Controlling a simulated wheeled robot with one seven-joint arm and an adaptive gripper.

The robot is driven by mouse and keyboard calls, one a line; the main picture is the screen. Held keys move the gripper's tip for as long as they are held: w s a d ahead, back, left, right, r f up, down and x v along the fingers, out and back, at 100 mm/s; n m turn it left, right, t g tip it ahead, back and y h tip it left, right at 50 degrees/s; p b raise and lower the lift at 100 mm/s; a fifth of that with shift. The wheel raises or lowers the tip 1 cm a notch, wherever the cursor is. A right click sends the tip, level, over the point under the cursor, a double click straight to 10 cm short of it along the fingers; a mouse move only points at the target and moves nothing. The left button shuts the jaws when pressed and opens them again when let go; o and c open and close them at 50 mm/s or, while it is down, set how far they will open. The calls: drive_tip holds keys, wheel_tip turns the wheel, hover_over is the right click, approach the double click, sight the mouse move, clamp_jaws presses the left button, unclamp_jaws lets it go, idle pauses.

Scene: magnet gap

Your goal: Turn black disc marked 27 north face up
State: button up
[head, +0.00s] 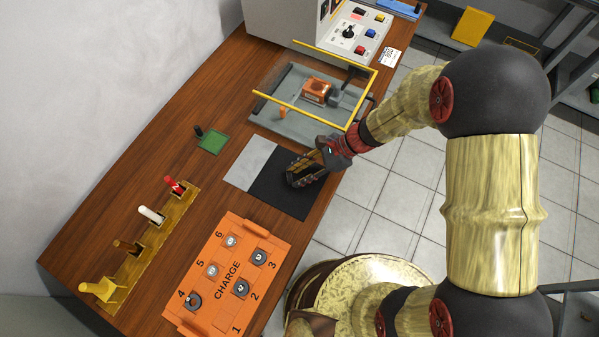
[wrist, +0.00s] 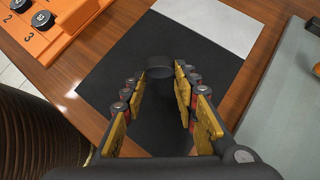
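A black disc (wrist: 159,68) shows in the wrist view on or just above the black mat, at the far end of my fingers. No number is readable on it, so I cannot confirm it is disc 27 or which face is up. My gripper (wrist: 160,76) is open, its two yellow-padded fingers on either side of the disc, with small gaps visible between pads and disc. In the head view my gripper (head: 291,180) is low over the black half of the mat (head: 290,207) and hides the disc.
An orange CHARGE tray (head: 205,300) with numbered places holds several dark discs, at the front. The light grey mat half (head: 250,163) is bare. A grey tray with yellow rails (head: 262,96) holds an orange device behind. A wooden tool rack (head: 160,232) and green pad (head: 211,141) lie left.

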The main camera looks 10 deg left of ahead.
drive_tip(key=o, duration=0.5)
drive_tip(key=shift+o, duration=0.2)
drive_tip(key=shift+c, duration=0.6)
drive_tip(key=c, duration=0.4)
drive_tip(key=shift+r+p, duration=1.95)
drive_tip(key=shift+r, duration=0.35)
drive_tip(key=shift+o, duration=1.4)
